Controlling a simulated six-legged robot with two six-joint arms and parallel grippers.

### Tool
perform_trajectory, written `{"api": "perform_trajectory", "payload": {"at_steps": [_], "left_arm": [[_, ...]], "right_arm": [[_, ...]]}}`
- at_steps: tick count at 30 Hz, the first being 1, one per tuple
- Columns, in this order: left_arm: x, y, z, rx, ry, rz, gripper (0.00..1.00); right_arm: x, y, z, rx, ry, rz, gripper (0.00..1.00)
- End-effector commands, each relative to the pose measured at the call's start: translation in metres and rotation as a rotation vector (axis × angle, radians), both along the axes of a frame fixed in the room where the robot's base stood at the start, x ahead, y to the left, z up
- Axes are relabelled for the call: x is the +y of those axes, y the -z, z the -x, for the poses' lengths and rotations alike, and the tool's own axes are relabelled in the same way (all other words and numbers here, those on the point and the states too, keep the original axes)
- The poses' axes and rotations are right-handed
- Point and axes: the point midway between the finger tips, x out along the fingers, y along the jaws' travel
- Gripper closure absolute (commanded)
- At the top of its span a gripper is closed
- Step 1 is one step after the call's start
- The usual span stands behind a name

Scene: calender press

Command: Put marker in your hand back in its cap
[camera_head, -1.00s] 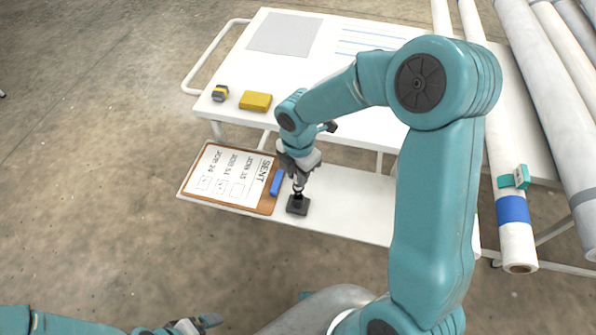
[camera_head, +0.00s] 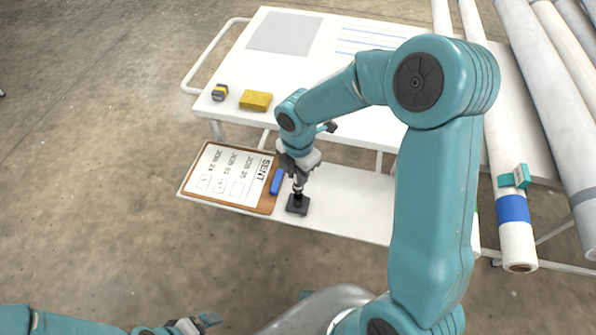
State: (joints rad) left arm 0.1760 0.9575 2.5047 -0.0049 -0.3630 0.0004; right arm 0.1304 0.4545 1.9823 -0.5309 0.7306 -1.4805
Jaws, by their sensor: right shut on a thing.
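My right gripper (camera_head: 298,178) points down over the lower shelf, just above a small dark block-like holder (camera_head: 298,204). It is shut on a dark, thin thing, likely the marker (camera_head: 298,190), upright with its lower end at the top of the holder. Whether the tip is inside the cap cannot be told at this size. My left gripper (camera_head: 196,325) is at the bottom edge, partly cut off, away from the cart; its jaws are too unclear to read.
A clipboard (camera_head: 228,178) with a checklist and a blue object (camera_head: 277,181) lie left of the holder on the lower shelf (camera_head: 350,205). The upper top bears a yellow block (camera_head: 256,101) and a small grey-yellow item (camera_head: 220,93).

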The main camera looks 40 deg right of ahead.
Motion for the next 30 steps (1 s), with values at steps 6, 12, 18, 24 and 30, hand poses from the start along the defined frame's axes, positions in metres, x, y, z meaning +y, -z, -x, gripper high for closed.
{"api": "perform_trajectory", "payload": {"at_steps": [6,12,18,24,30], "left_arm": [[0.000,0.004,0.000,0.000,0.000,0.000,0.00],[0.000,0.007,0.000,0.000,0.000,0.000,0.00],[0.000,0.010,0.000,0.000,0.000,0.000,0.00],[0.000,0.013,0.000,0.000,0.000,0.000,0.00],[0.000,0.016,0.000,0.000,0.000,0.000,0.00]], "right_arm": [[0.000,0.006,0.000,0.000,0.000,0.000,1.00],[0.000,0.010,0.000,0.000,0.000,0.000,1.00],[0.000,0.014,0.000,0.000,0.000,0.000,1.00],[0.000,0.018,0.000,0.000,0.000,0.000,1.00],[0.000,0.022,0.000,0.001,0.000,0.000,1.00]]}}
